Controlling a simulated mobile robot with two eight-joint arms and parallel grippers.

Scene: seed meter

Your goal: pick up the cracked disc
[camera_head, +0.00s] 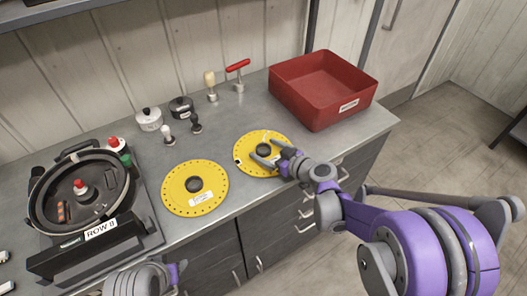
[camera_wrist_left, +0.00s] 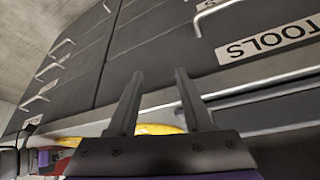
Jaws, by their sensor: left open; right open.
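Two yellow discs with black centre knobs lie on the grey bench. The right disc (camera_head: 244,148) has dark and pale marks on its rim, which may be the crack. The left disc (camera_head: 178,204) has a white label and looks whole. My right gripper (camera_head: 262,149) is open, with its fingers over the right disc, on either side of its knob. I cannot tell if they touch it. My left gripper (camera_wrist_left: 158,75) is open and empty in the left wrist view, facing drawer fronts. A strip of yellow (camera_wrist_left: 160,129), probably a disc, shows behind its fingers.
A red bin (camera_head: 322,88) stands at the back right. The black seed meter labelled ROW II (camera_head: 100,232) is at the left. Small weights and knobbed tools stand behind the discs, with a red T-handle (camera_head: 238,67). Drawers (camera_head: 305,213) are below the front edge.

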